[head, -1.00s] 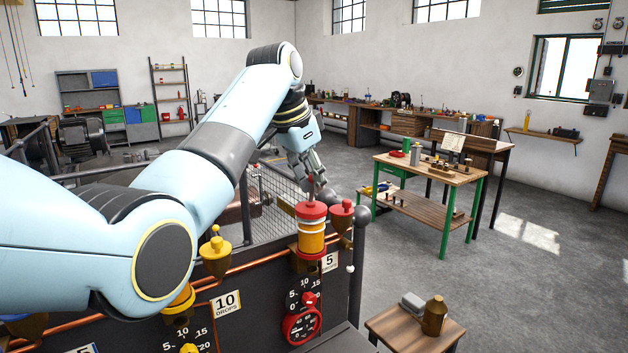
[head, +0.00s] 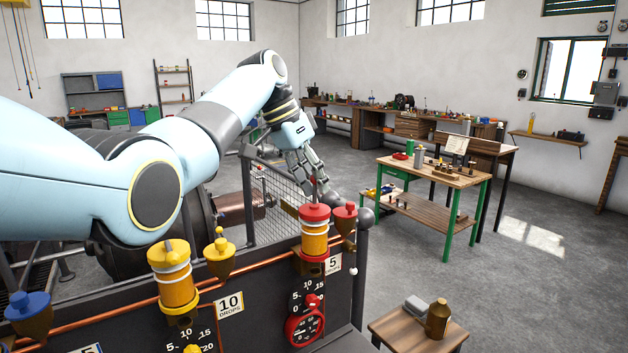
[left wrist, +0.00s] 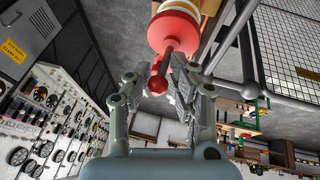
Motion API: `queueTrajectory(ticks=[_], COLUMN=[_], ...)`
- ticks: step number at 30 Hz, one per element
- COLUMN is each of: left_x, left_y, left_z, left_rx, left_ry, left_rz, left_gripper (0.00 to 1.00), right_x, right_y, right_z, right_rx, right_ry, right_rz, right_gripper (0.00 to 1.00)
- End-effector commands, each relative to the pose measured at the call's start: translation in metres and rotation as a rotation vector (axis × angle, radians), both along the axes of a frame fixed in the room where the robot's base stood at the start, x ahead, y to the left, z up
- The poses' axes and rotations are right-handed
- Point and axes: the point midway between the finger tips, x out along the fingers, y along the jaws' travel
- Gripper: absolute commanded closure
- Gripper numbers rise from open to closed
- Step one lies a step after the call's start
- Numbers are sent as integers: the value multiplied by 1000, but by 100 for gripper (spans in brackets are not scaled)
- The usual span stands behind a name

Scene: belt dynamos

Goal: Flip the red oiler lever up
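The red oiler (head: 314,236) stands on the dark panel, with a red cap and a yellow body above a "5 drops" tag. In the left wrist view its red cap (left wrist: 173,28) is at the top, and a short dark lever with a red ball end (left wrist: 157,82) sticks out from it. My left gripper (head: 322,188) is just behind and above the oiler in the head view. In the wrist view the left gripper (left wrist: 160,92) is open, its fingers on either side of the ball. Contact cannot be told. My right gripper is in neither view.
A yellow oiler (head: 174,283) and a blue-capped cup (head: 29,312) stand left along the panel, with a copper pipe (head: 125,318) running along it. A red cup (head: 344,220) is close beside the red oiler. A mesh guard (head: 272,207) lies behind.

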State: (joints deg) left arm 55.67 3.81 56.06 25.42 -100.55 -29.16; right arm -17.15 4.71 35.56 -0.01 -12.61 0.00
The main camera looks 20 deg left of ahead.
Motion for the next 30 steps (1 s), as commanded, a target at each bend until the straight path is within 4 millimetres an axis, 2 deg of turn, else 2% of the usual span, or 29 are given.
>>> queueTrajectory(ticks=[1,4,14,17,24,30], left_x=[0,1,1,-1,-11,-18], left_y=[0,1,3,8,28,41], left_z=[0,1,5,18,66,98], left_rx=[0,1,3,3,4,2], left_ry=[0,-3,-8,-11,-11,-8], left_rz=[0,1,3,3,3,1], left_gripper=[71,58,58,58,58,58], right_x=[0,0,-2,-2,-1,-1], right_y=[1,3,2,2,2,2], right_z=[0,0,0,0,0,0], right_rx=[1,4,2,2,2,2], right_ry=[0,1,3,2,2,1], right_rz=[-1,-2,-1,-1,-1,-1], right_gripper=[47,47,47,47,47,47])
